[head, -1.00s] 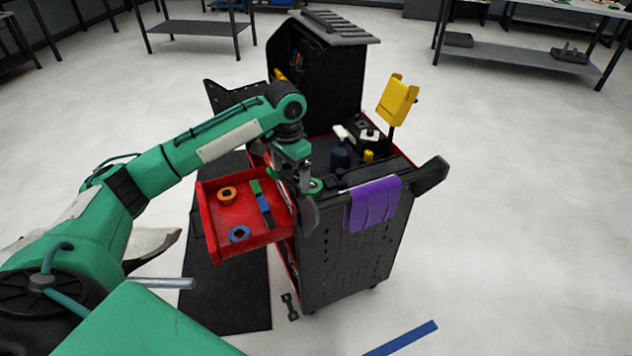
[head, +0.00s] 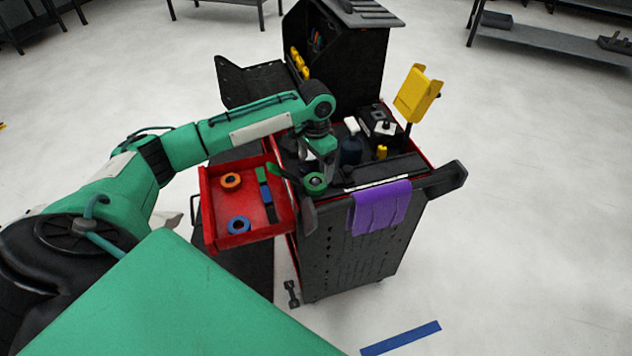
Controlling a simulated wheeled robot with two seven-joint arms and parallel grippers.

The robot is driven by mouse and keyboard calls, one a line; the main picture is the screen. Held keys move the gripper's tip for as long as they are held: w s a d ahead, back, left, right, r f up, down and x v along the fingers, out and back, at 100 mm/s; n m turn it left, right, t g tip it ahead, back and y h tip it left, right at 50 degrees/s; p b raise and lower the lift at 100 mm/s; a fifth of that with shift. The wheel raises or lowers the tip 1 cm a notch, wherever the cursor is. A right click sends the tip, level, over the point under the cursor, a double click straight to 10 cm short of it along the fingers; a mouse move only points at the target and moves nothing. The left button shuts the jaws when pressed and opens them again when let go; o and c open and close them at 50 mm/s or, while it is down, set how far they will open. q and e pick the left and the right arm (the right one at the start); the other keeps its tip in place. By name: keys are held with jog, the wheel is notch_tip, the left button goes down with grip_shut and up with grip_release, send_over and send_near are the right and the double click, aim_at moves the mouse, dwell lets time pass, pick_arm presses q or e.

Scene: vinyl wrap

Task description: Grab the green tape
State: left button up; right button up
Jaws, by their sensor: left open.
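The green tape (head: 316,183) is a small green ring at the near left corner of the black tool cart's top, close to the raised edge beside the open red drawer. My left gripper (head: 295,192) points down over this corner from above, right beside the tape. Its dark fingers are spread apart, one toward the drawer and one at the cart's front edge. The gripper hides part of the corner, and I cannot tell whether a finger touches the tape. My right gripper is out of view.
The open red drawer (head: 252,238) holds an orange roll (head: 231,181), a blue roll (head: 238,225) and small green and blue pieces. A purple cloth (head: 380,208) hangs over the cart's front edge. A spray bottle (head: 351,146) and yellow holder (head: 418,94) stand farther back.

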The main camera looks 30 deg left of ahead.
aim_at(316, 179)
pick_arm(q)
jog(key=shift+w+f, duration=0.15)
jog(key=shift+f, duration=0.9)
notch_tip(316, 179, down, 5)
jog(key=shift+r+p, duration=0.15)
jog(key=shift+p, duration=0.6)
jog(key=c, duration=1.1)
